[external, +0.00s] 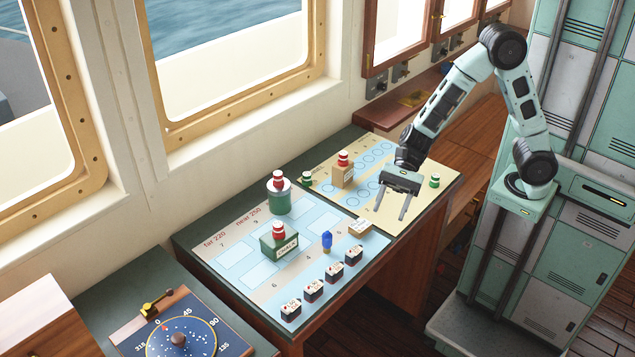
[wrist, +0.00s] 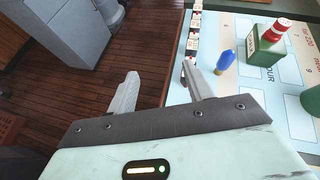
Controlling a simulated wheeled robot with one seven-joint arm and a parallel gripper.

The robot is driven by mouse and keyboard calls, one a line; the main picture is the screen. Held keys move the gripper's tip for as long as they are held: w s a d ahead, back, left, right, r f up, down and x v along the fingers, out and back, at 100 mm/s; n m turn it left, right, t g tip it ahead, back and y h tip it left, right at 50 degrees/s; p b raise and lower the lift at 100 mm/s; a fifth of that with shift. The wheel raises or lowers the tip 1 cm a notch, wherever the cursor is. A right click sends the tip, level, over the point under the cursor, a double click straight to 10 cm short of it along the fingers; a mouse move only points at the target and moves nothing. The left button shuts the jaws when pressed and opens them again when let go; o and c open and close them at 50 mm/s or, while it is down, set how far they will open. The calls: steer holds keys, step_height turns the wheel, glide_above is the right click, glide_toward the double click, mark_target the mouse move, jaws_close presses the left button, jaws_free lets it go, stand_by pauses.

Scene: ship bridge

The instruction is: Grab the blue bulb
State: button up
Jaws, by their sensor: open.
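The blue bulb (external: 327,241) stands upright on the light-blue chart board (external: 240,284), between a green box with a red-topped piece and the row of dark blocks. It also shows in the wrist view (wrist: 226,60), just right of the right finger and apart from it. My gripper (external: 390,214) is open and empty, pointing down above the right-hand board, to the right of the bulb. In the wrist view my gripper's two fingers (wrist: 158,80) are spread wide with nothing between them.
The green box (external: 280,246) stands left of the bulb, and a green cylinder (external: 279,198) stands behind it. Several dark labelled blocks (external: 313,291) line the front edge. A small tan block (external: 360,228) lies between bulb and gripper. A tan box (external: 343,174) stands further back.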

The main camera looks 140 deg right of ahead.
steer(key=s+d+f+m+t+h, duration=0.1)
steer(key=s+d+m+h, duration=0.3)
steer(key=d, duration=0.6)
steer(key=p, duration=0.1)
glide_toward(327, 235)
steer(key=shift+m, duration=0.4)
steer(key=x, duration=0.4)
steer(key=shift+d+f, duration=0.25)
steer(key=shift+f, duration=0.2)
steer(key=shift+p+x, duration=0.95)
steer(key=shift+x, duration=1.75)
steer(key=shift+s+f, duration=0.1)
steer(key=shift+f, duration=0.05)
steer(key=c, duration=1)
steer(key=shift+c, duration=0.2)
